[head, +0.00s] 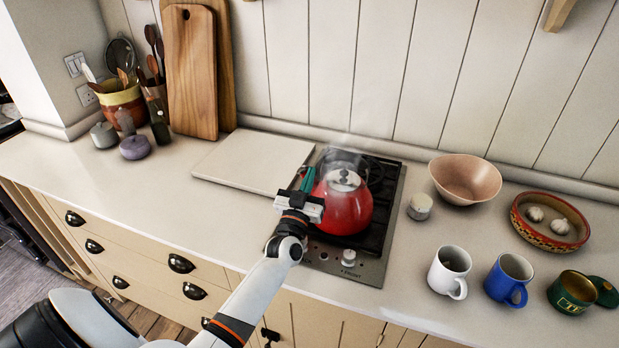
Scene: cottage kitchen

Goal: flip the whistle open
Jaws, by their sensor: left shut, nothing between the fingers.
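A red kettle (346,205) with a silver lid stands on the dark hob (384,215), and steam rises above it. My left gripper (304,180) is at the kettle's left side, close to its upper body, with its fingers together and nothing held. A teal piece shows at the fingers; I cannot tell whether it belongs to the gripper or the kettle. The whistle and spout are not clearly visible, so I cannot tell the whistle's position or whether the fingers touch it. My right gripper is out of view.
A pale board (250,163) lies left of the hob. To the right are a small lidded jar (420,206), a pink bowl (465,178), a patterned bowl (549,239), a white mug (448,272), a blue mug (508,280) and a green tin (571,292). The left counter front is clear.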

